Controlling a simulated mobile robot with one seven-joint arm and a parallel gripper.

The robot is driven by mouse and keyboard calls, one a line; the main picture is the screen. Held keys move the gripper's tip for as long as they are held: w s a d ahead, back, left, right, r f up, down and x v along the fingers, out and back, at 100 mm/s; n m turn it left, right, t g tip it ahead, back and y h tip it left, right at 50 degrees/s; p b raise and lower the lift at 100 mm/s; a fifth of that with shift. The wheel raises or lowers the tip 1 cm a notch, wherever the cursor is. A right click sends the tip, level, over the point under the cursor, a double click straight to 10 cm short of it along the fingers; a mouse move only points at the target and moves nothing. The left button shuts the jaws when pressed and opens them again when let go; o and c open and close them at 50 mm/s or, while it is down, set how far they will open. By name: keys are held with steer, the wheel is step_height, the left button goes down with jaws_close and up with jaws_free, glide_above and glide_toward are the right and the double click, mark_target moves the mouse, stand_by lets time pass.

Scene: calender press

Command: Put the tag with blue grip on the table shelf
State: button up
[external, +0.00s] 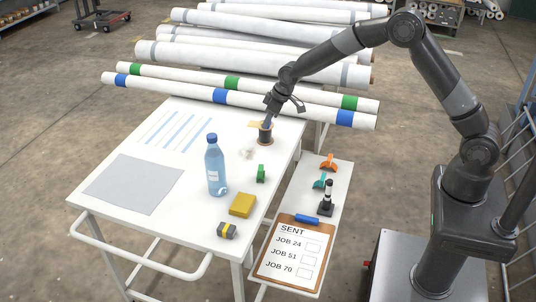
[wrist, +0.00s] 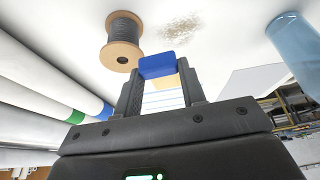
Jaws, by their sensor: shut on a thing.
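My gripper (wrist: 158,82) is shut on the blue grip (wrist: 158,66) of the tag, which sits between the fingertips in the wrist view. In the external view my gripper (external: 270,114) is over the far right part of the white table (external: 130,205), close to a dark wire spool. The tag is too small to make out clearly there. The table shelf (external: 300,205) is the lower white surface along the table's right side.
The wire spool (external: 265,134) stands close to my gripper. A water bottle (external: 212,165), yellow block (external: 242,204) and green item (external: 261,173) are on the table. The shelf holds orange (external: 329,162) and teal pieces, a black stamp (external: 326,199) and a clipboard (external: 290,258). Long rolls lie behind.

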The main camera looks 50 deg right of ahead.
steer(key=r, duration=0.4)
steer(key=shift+s+d+r, duration=0.3)
steer(key=s+d+n+g+y, duration=0.3)
steer(key=s+n+g+y, duration=0.1)
steer(key=s+n, duration=1.55)
steer(key=m, duration=0.2)
glide_above(308, 207)
steer(key=d, duration=0.1)
steer(key=f, duration=2.4)
steer(key=shift+d+f, duration=0.2)
steer(key=shift+f, duration=2.1)
